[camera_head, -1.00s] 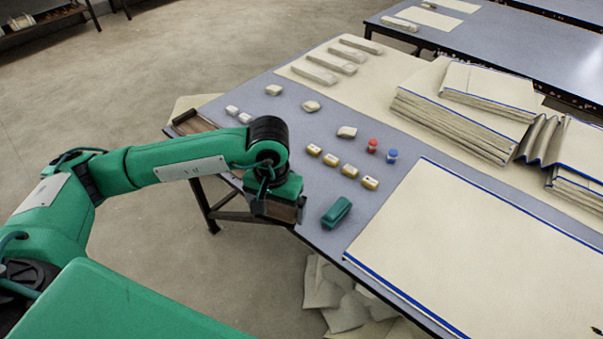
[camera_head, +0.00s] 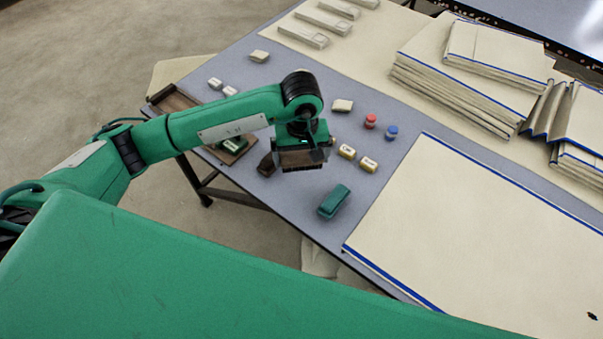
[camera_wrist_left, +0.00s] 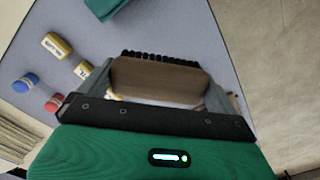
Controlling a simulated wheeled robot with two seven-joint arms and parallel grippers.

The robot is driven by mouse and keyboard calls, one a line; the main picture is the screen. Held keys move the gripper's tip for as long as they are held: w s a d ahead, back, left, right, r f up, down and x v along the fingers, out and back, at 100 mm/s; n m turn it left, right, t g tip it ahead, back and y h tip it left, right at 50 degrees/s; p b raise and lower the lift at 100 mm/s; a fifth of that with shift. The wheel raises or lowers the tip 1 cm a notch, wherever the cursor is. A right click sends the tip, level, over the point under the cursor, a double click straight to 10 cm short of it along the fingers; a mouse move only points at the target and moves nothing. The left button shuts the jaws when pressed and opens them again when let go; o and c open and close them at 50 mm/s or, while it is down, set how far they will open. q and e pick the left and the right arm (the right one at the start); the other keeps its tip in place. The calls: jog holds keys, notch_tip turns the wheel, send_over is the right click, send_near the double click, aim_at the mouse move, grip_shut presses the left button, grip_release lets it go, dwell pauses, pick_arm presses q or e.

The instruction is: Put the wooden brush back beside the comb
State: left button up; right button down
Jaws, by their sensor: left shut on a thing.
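My left gripper (camera_head: 303,160) is shut on the wooden brush (camera_head: 300,153), above the blue-grey table. In the left wrist view the gripper (camera_wrist_left: 158,92) holds the brush (camera_wrist_left: 158,80) across between its fingers. Its brown wooden back faces the camera and a row of dark bristles shows along the far edge. A green block-like object (camera_head: 334,201) lies on the table in front of the gripper; it also shows in the left wrist view (camera_wrist_left: 104,8). I cannot make out a comb for sure. A small dark brown object (camera_head: 266,165) lies left of the gripper. My right gripper is not in view.
Yellow-and-white blocks (camera_head: 368,164), a red-capped piece (camera_head: 370,121) and a blue-capped piece (camera_head: 391,132) sit right of the gripper. A large cream cloth (camera_head: 470,230) covers the right side, with folded cloth stacks (camera_head: 450,92) behind. A wooden tray (camera_head: 172,98) is at the left edge.

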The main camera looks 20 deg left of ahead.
aim_at(302, 166)
pick_arm(q)
notch_tip(302, 166, down, 4)
jog(key=shift+f, duration=0.75)
notch_tip(302, 166, down, 3)
jog(key=shift+s+f+p, duration=0.1)
jog(key=shift+f+p, duration=0.1)
jog(key=shift+p, duration=0.3)
jog(key=shift+f, duration=0.15)
jog(key=shift+f+b, duration=0.15)
jog(key=shift+b, duration=0.15)
jog(key=o, duration=0.6)
jog(key=shift+r+p, duration=0.3)
jog(key=shift+r, duration=0.05)
notch_tip(302, 166, up, 5)
jog(key=shift+f+b, duration=0.1)
jog(key=shift+b, duration=0.5)
notch_tip(302, 166, up, 6)
jog(key=shift+f+b, duration=0.15)
jog(key=shift+b, duration=0.3)
jog(key=shift+r, duration=0.6)
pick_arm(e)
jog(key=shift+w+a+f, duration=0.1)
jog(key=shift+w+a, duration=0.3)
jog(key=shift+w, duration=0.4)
